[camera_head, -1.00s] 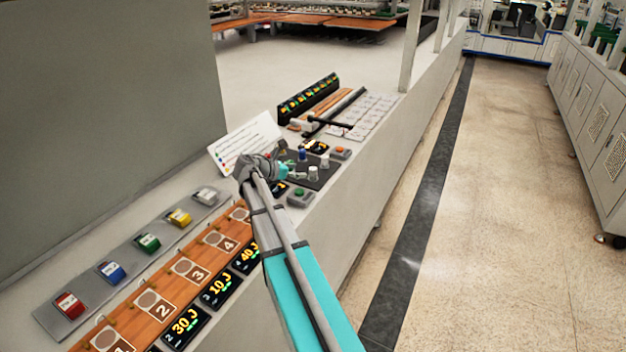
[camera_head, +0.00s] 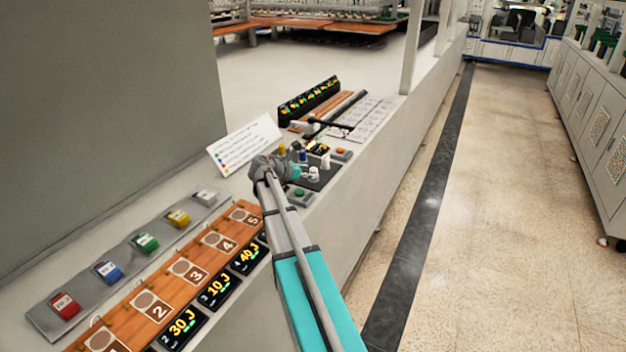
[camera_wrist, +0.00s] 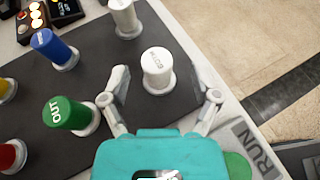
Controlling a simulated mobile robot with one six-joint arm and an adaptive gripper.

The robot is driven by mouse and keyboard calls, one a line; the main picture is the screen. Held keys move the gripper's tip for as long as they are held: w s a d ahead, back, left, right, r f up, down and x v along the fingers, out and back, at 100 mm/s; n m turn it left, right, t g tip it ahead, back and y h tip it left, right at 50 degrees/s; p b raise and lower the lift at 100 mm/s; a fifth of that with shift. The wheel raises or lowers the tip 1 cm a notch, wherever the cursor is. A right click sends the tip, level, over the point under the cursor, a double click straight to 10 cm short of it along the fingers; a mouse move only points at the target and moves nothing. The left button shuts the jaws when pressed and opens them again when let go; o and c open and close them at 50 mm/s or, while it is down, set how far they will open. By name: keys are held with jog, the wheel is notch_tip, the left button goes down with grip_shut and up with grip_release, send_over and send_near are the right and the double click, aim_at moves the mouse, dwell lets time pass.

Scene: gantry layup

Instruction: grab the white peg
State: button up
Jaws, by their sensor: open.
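A white peg (camera_wrist: 157,64) with dark lettering on its top stands upright in a pale round base on a dark board (camera_wrist: 95,62). My gripper (camera_wrist: 165,86) is open, with one finger to each side of this peg; I cannot tell whether either finger touches it. A second white peg (camera_wrist: 124,16) stands beyond it at the top of the wrist view. In the head view, two white pegs (camera_head: 314,172) show just right of my gripper (camera_head: 298,173), whose fingers are too small there to make out.
A blue peg (camera_wrist: 52,46), a green peg marked OUT (camera_wrist: 66,113), and partly seen yellow (camera_wrist: 5,90) and red (camera_wrist: 8,156) pegs stand left of my gripper. A RUN label (camera_wrist: 256,148) is at the right. A white sign (camera_head: 245,145) stands behind the board.

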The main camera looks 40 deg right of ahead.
jog(key=shift+x, duration=1.05)
grip_shut()
